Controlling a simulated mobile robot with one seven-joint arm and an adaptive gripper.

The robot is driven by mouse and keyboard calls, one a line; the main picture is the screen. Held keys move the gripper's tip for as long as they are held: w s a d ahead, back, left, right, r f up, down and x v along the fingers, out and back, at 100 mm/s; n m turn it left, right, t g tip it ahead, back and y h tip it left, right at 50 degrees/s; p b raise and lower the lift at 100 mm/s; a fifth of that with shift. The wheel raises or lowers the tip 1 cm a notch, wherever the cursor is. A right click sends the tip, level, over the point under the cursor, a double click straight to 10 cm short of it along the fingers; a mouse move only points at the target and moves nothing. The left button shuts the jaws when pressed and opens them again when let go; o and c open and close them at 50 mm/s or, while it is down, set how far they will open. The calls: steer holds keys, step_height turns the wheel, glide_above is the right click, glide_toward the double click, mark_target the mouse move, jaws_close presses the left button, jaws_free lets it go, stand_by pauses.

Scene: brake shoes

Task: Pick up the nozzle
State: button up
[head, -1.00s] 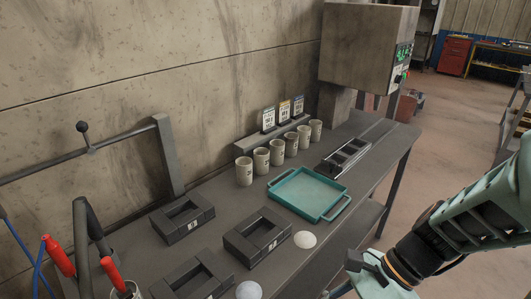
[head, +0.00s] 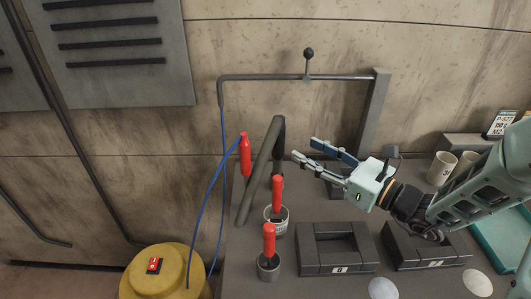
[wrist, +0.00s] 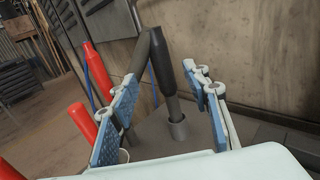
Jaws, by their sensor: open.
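I cannot tell for sure which piece is the nozzle. A red-bodied piece (head: 245,157) with a blue hose at its top hangs at the left, and it shows in the wrist view (wrist: 98,70). My gripper (head: 307,149) is open and empty, right of the tube, pointing left. The handle's foot is hidden in the head view.
Two red-handled tools (head: 277,195) (head: 269,238) stand in cups near the gripper. Black trays (head: 338,248) and pale discs (head: 382,289) lie along the bench. A pipe frame (head: 295,77) stands behind. A yellow drum (head: 165,275) is at lower left.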

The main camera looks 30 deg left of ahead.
mark_target(283, 140)
steer(key=x, duration=0.5)
steer(key=shift+f+x, duration=0.2)
steer(key=shift+x, duration=1.15)
steer(key=shift+f+x, duration=0.2)
steer(key=shift+x, duration=1.15)
